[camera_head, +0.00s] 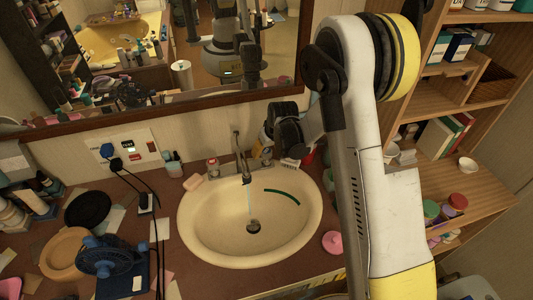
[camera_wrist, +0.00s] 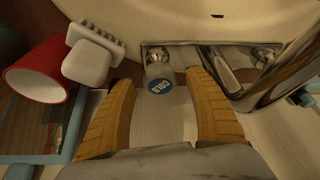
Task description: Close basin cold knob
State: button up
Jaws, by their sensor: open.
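The basin cold knob (camera_wrist: 157,72) has a blue label reading COLD and sits on the metal faucet plate in the wrist view. My gripper (camera_wrist: 161,80) is open, with one orange-padded finger on each side of the knob. Whether the pads touch it I cannot tell. In the head view my gripper (camera_head: 288,142) is at the back right of the basin (camera_head: 205,232), beside the cold knob (camera_head: 266,154), which is partly hidden. The faucet (camera_head: 240,160) stands left of it, and a thin stream of water seems to fall from its spout.
A red cup (camera_wrist: 42,72) and a white brush (camera_wrist: 88,58) lie close left of my gripper in the wrist view. The other knob (camera_head: 213,166) is left of the faucet. A soap bar (camera_head: 194,182) and a pink object (camera_head: 332,242) flank the basin. A mirror (camera_head: 190,95) stands behind.

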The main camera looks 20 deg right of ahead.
jog(key=shift+w+f, duration=0.1)
jog(key=shift+f, duration=0.15)
jog(key=c, duration=1.2)
